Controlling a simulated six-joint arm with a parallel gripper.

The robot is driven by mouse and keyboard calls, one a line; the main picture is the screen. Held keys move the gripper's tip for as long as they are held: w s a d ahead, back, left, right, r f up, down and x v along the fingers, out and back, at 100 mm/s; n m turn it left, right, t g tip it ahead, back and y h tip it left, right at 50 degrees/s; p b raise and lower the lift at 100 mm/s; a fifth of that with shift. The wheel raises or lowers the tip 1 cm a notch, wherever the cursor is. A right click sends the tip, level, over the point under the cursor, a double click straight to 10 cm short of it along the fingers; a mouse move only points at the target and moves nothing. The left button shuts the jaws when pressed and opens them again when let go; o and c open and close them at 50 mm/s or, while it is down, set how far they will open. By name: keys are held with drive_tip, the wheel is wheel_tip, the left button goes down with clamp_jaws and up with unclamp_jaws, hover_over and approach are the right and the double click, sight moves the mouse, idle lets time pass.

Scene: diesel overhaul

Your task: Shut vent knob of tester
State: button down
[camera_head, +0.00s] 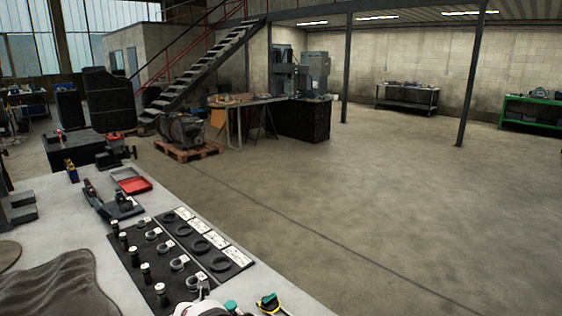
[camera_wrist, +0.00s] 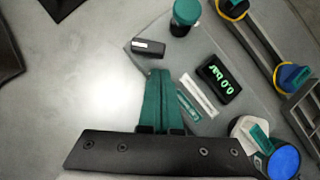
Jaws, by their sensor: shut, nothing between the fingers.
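The tester (camera_wrist: 200,52) is a grey plate-like unit in the wrist view, with a lit display (camera_wrist: 218,80) reading about 0.0 bar. A round teal-topped knob (camera_wrist: 187,12) stands at its far edge. A white fitting with a teal lever (camera_wrist: 250,130) is at the lower right. I cannot tell which is the vent knob. My gripper (camera_wrist: 158,73) has its teal fingers together and empty over the tester's left part, apart from both knobs. In the head view a teal knob (camera_head: 231,306) shows at the bottom edge; the rest of the tester is mostly cut off.
A blue round cap (camera_wrist: 285,160) lies right of the lever. In the head view, a black rack of injector-like parts (camera_head: 150,270) and a red tray (camera_head: 135,185) are on the bench. Bare bench (camera_wrist: 80,90) is left of the tester.

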drive_tip(key=shift+w+d, duration=0.15)
drive_tip(key=shift+d, duration=0.15)
drive_tip(key=shift+w, duration=0.1)
drive_tip(key=shift+w+d, duration=0.25)
drive_tip(key=shift+d, duration=0.05)
idle(0.5)
drive_tip(key=shift+w+d, duration=0.2)
drive_tip(key=shift+w, duration=0.2)
drive_tip(key=shift+w+d, duration=0.15)
drive_tip(key=shift+w, duration=0.25)
